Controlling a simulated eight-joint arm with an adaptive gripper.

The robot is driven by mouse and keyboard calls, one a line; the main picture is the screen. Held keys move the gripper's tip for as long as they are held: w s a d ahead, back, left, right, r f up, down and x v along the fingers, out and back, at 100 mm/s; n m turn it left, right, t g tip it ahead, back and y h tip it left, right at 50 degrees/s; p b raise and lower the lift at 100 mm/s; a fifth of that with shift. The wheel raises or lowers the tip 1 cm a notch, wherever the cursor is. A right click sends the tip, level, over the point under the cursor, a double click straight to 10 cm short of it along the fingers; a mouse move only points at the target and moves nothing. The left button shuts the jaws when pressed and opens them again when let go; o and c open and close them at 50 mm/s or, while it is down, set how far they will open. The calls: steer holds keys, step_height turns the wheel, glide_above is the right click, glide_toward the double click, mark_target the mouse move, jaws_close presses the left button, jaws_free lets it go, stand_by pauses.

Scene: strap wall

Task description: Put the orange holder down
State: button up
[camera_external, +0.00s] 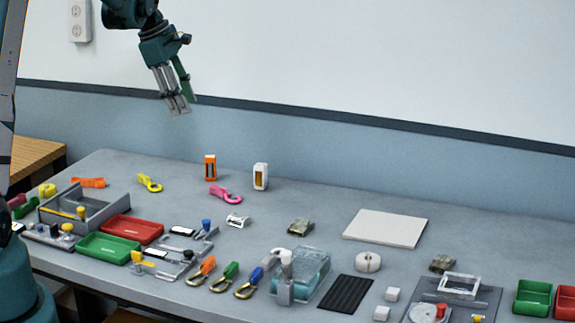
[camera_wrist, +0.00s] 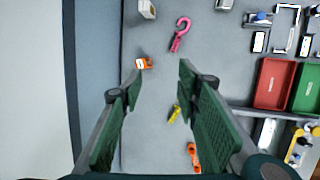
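The orange holder (camera_external: 210,168) stands upright on the grey table near its back edge. In the wrist view the orange holder (camera_wrist: 144,63) shows from above, near the tip of the left finger in the picture, with a pale top. My gripper (camera_external: 179,104) hangs high above the table, well clear of the holder. In the wrist view the fingers of my gripper (camera_wrist: 160,80) are spread wide with nothing between them. The gripper is apart from every object.
A white holder (camera_external: 261,176) stands to the right of the orange one. A pink hook (camera_external: 226,195), a yellow hook (camera_external: 149,183) and an orange strap piece (camera_external: 88,182) lie nearby. Red (camera_external: 131,229) and green (camera_external: 110,248) trays are in front. The wall is close behind.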

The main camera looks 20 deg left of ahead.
steer(key=s+d+r+m+t+y, duration=0.1)
steer(key=s+r+m, duration=0.35)
steer(key=s, duration=0.55)
steer(key=s+d+r+m+t+y, duration=0.15)
steer(key=s+r+m, duration=0.35)
steer(key=s, duration=0.6)
steer(key=s+f+m+t, duration=0.2)
steer(key=s+m, duration=0.6)
steer(key=s, duration=1.4)
steer(key=shift+s+d+f+m+y, duration=0.2)
steer(key=shift+s+d+m+y, duration=0.15)
steer(key=shift+d, duration=0.05)
steer(key=shift+f, duration=0.2)
